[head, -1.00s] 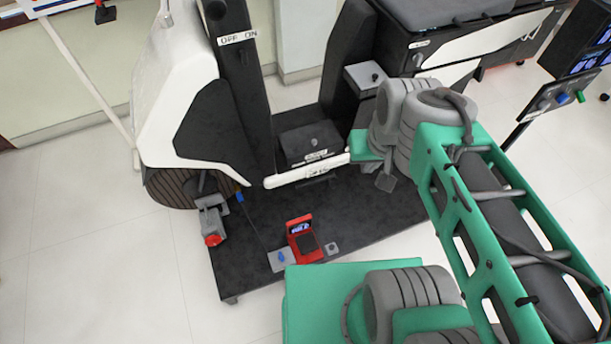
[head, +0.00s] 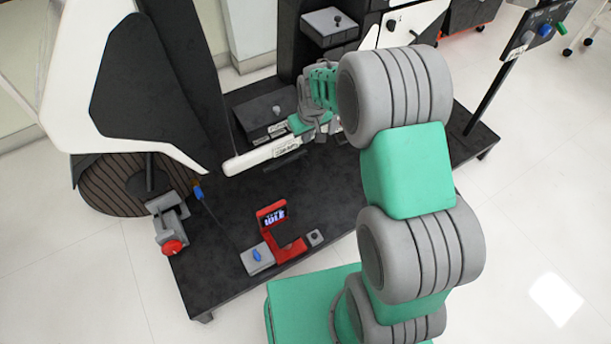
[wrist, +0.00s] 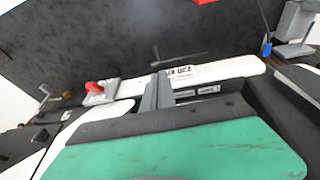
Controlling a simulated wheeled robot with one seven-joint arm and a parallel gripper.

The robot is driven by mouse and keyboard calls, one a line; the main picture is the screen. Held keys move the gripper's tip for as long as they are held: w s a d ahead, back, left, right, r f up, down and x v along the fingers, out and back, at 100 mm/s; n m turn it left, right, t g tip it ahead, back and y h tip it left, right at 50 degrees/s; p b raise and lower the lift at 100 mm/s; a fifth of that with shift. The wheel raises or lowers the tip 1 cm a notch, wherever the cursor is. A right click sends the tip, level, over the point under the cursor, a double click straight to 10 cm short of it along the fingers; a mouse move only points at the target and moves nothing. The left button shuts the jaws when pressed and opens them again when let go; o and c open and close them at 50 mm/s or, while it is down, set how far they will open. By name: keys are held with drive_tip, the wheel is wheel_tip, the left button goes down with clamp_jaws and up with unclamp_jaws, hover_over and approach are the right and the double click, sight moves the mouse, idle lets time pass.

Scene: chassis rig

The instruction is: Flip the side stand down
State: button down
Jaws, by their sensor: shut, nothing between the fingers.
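A scooter-like vehicle has a long white side board (head: 262,156), which also shows in the wrist view (wrist: 225,70). A thin dark bar (wrist: 181,61), which looks like the side stand, lies along the board's outer edge in the wrist view, roughly parallel to it. In the head view my arm's end partly hides the board's right end.
The black platform (head: 215,240) carries a red-framed display (head: 272,216), a grey box with a blue knob (head: 257,258), and a grey bracket with a red button (head: 172,246). A post-mounted panel (head: 540,30) stands at right. White floor in front is clear.

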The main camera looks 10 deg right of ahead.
drive_tip(key=x, duration=0.4)
drive_tip(key=b, duration=0.4)
approach(304, 161)
drive_tip(key=x, duration=0.6)
drive_tip(key=shift+f, duration=0.2)
drive_tip(key=shift+f, duration=0.1)
